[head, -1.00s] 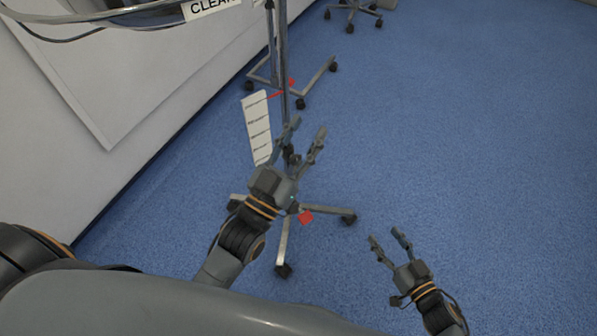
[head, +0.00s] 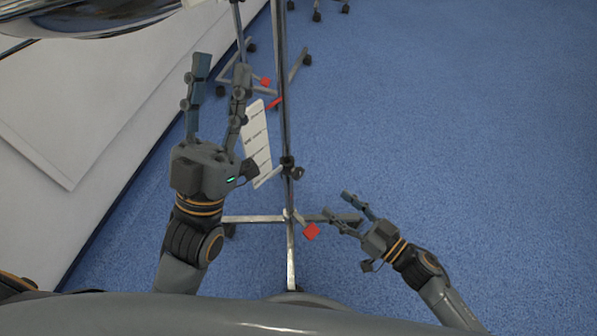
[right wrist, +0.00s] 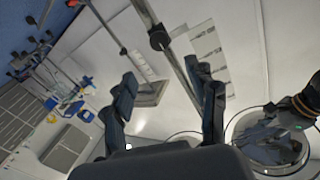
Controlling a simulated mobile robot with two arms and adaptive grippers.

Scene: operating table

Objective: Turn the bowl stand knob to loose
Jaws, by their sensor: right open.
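The bowl stand's thin metal pole (head: 282,85) rises from a wheeled base on the floor. The dark knob (head: 290,168) sits low on the pole; it also shows in the right wrist view (right wrist: 158,38), beyond the fingertips. Part of a shiny metal bowl (head: 90,15) shows at the top left. My right gripper (head: 336,205) is open and empty, right of the pole and lower in the picture than the knob, apart from it. My left gripper (head: 221,66) has its fingers spread, empty, left of the pole.
A white label card (head: 257,145) hangs beside the pole, and a red tag (head: 311,232) is near the base. Another wheeled stand (head: 300,62) is behind. Blue floor (head: 450,120) on the right is clear.

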